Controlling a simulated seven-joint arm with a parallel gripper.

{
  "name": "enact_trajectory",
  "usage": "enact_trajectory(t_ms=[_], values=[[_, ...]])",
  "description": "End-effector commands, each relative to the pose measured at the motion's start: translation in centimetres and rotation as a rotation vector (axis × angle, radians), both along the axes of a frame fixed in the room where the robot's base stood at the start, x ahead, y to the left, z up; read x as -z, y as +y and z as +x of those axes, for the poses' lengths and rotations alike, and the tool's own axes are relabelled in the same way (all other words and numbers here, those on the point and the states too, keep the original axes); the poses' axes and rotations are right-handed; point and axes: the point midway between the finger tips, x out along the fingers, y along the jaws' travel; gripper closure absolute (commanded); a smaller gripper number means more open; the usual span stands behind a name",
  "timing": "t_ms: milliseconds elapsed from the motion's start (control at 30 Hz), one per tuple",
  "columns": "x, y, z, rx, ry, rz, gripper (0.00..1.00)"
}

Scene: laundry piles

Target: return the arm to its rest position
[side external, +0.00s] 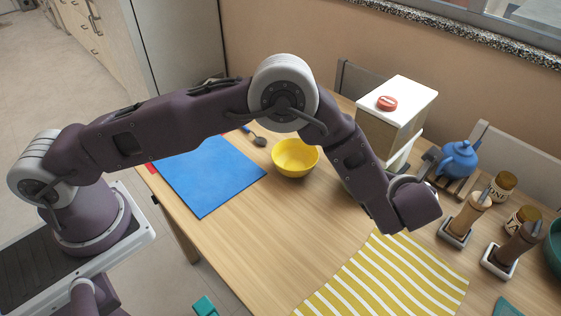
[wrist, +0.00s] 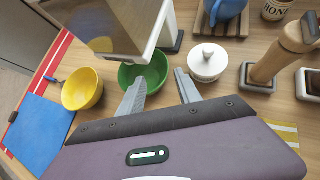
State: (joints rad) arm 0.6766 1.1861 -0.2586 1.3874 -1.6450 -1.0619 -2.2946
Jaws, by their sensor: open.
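My gripper (wrist: 160,90) is open, its two grey fingers spread apart with nothing held between them. In the wrist view a green bowl (wrist: 153,75) lies just beyond the left finger and a white lidded pot (wrist: 207,64) beyond the right finger. In the side view my arm reaches across the wooden table (side external: 235,235), bent at a high elbow. Its far end hangs over the right part of the table, above the yellow striped cloth's upper edge. The fingers are hidden there behind my arm's end.
A yellow bowl (side external: 295,160) and blue mat (side external: 205,175) lie under my arm. A blue teapot (side external: 458,160), jars and two mills stand at right. A yellow striped cloth (side external: 385,285) covers the front.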

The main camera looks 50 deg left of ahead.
Motion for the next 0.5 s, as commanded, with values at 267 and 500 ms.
enact_trajectory(t_ms=[267,500], values=[[-26.1,-1.0,2.4,1.039,-0.101,0.480,0.59],[-34.3,8.8,-14.9,1.840,0.012,1.471,0.59]])
